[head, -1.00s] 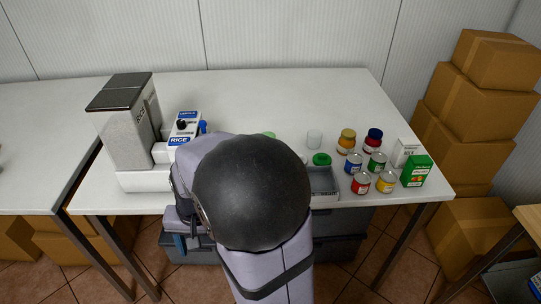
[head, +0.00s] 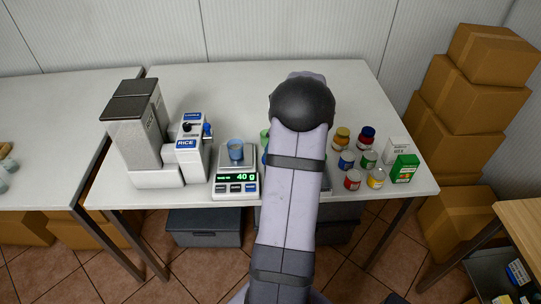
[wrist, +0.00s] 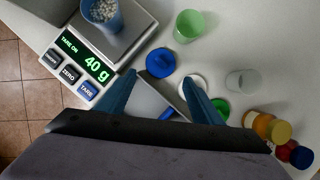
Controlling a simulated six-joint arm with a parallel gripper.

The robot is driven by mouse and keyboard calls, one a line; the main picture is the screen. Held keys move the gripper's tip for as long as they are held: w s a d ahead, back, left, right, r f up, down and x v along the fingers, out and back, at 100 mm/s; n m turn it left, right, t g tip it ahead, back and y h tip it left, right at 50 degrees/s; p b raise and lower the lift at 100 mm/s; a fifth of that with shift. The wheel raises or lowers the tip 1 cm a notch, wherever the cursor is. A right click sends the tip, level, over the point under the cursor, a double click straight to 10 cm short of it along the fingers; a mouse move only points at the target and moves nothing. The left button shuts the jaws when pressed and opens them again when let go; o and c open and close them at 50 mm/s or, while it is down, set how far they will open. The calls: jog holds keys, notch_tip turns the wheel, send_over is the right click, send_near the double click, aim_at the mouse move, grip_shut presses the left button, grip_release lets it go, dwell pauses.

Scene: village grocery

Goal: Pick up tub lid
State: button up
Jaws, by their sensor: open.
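Three lids lie on the table in the wrist view: a blue lid (wrist: 160,62), a white lid (wrist: 194,83) and a green lid (wrist: 221,108). My gripper (wrist: 160,78) is open and empty, its blue fingers pointing toward the lids. The blue lid shows just past and between the fingertips; the white one is partly behind the right finger. A blue tub (wrist: 104,14) with white grains stands on the scale (wrist: 136,22), which reads 40 g; the tub (head: 236,149) also shows in the head view. My arm hides the gripper in the head view.
A green tub (wrist: 189,26) and a whitish tub (wrist: 242,81) stand beyond the lids. Jars and cans (head: 346,160) and cartons (head: 404,168) stand to the right. The rice dispenser (head: 190,150) is left of the scale. The table's back is clear.

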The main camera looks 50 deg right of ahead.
jog(key=shift+w+p+x, duration=0.2)
jog(key=shift+p+x, duration=0.25)
jog(key=shift+x, duration=1.35)
jog(key=shift+w+p+x, duration=0.2)
jog(key=shift+p+x, duration=0.2)
jog(key=shift+x, duration=1.45)
jog(key=shift+d+r, duration=0.1)
jog(key=shift+r, duration=0.1)
jog(key=shift+c, duration=0.7)
jog(key=c, duration=0.7)
